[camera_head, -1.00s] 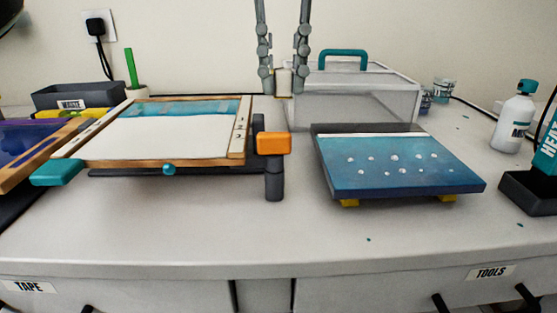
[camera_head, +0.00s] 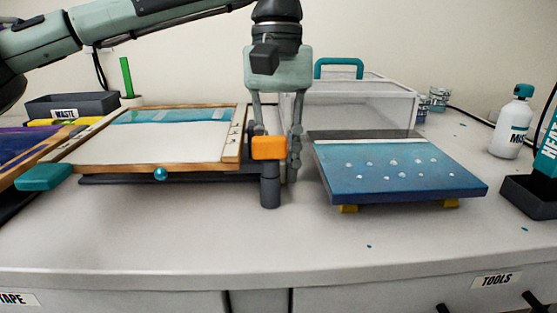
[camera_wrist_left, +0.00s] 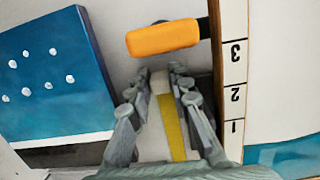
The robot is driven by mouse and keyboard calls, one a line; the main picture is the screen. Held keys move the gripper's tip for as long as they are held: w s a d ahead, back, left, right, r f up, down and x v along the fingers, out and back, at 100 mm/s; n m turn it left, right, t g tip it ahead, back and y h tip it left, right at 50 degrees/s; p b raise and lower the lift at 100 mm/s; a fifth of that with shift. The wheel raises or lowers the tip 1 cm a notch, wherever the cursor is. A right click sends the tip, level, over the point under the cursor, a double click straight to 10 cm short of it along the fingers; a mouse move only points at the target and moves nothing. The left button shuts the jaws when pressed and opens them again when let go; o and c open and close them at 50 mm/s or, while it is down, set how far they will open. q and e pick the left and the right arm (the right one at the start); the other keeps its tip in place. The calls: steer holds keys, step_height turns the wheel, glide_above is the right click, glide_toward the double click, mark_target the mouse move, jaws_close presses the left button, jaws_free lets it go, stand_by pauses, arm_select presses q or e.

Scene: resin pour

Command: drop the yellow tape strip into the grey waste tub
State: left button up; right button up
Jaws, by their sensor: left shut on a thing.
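My left gripper (camera_head: 282,165) points down between the wooden frame and the blue panel, partly hidden behind an orange-topped clamp. In the left wrist view its fingers (camera_wrist_left: 160,80) are shut on the yellow tape strip (camera_wrist_left: 172,128), which runs back between them, with a pale piece at the tips. The strip is hidden in the head view. The grey waste tub (camera_head: 95,105), labelled WASTE, stands at the back left, well away from the gripper. Its inside cannot be seen. My right gripper is not in view.
The wooden frame (camera_head: 160,167) lies left of the gripper and the blue panel (camera_head: 400,185) right of it. The orange clamp top (camera_head: 269,148) is close in front. A clear box (camera_head: 350,105) stands behind. The front of the bench is free.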

arm_select(q)
steer(key=shift+f, duration=0.1)
steer(key=o, duration=0.8)
